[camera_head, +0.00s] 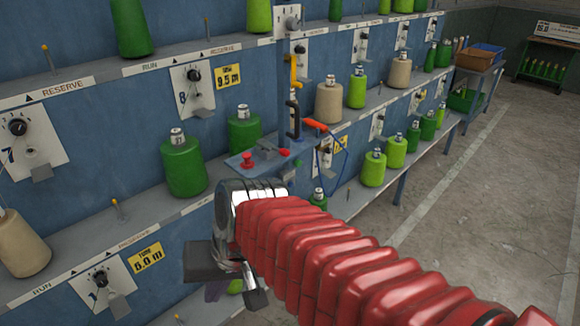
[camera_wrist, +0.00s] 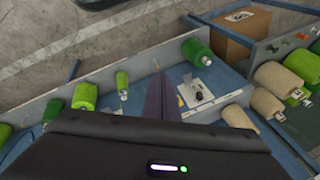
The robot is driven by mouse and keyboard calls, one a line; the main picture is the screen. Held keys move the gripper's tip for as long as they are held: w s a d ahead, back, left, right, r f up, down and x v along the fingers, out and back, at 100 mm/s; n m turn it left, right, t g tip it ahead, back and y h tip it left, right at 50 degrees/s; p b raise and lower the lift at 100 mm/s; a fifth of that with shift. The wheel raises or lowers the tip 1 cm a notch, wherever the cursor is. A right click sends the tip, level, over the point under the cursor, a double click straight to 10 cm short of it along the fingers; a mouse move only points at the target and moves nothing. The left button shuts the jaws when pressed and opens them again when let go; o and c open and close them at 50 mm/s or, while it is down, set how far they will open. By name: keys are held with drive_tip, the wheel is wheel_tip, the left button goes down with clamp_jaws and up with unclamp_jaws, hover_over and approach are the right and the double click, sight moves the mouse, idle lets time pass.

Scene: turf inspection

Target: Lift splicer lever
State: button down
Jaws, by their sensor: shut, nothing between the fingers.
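A small blue splicer stand (camera_head: 240,163) juts out from the rack in the middle of the head view. It carries a red knob (camera_head: 248,160), a grey block-like part (camera_head: 266,148) and a smaller red part (camera_head: 284,151). I cannot tell for sure which part is the lever. My gripper, in the wrist view (camera_wrist: 158,82), is shut and empty, its purple fingers together. In the head view my silver wrist is below and in front of the splicer, apart from it. The wrist view shows no clear splicer; the dark housing hides its lower part.
Green cones (camera_head: 183,165) and beige cones (camera_head: 328,103) stand on the rack shelves near the splicer. A red-handled tool (camera_head: 314,126) with a blue hose hangs beside it. Thin pegs and dial plates (camera_head: 192,88) stick out. The concrete floor (camera_head: 480,190) at right is clear.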

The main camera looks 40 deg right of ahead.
drive_tip(key=w+d+f+m+t+y, duration=0.1)
drive_tip(key=w+d+m+t+y, duration=0.25)
drive_tip(key=w+d+m, duration=0.6)
drive_tip(key=w+d+f+m+t+y, duration=0.15)
drive_tip(key=w+d+m+t, duration=0.3)
drive_tip(key=m, duration=0.95)
drive_tip(key=s+d+f+m+t+h, duration=0.1)
drive_tip(key=d+m+h, duration=0.3)
drive_tip(key=d, duration=0.7)
drive_tip(key=s+d+f+m+t+h, duration=0.1)
drive_tip(key=d+m+t+h, duration=0.3)
drive_tip(key=d+m, duration=0.5)
drive_tip(key=shift+s+d+h, duration=0.3)
drive_tip(key=shift+s+d, duration=0.35)
drive_tip(key=shift+d, duration=0.55)
drive_tip(key=shift+w+f+m, duration=0.1)
drive_tip(key=shift+w+m, duration=0.05)
drive_tip(key=shift+m, duration=0.1)
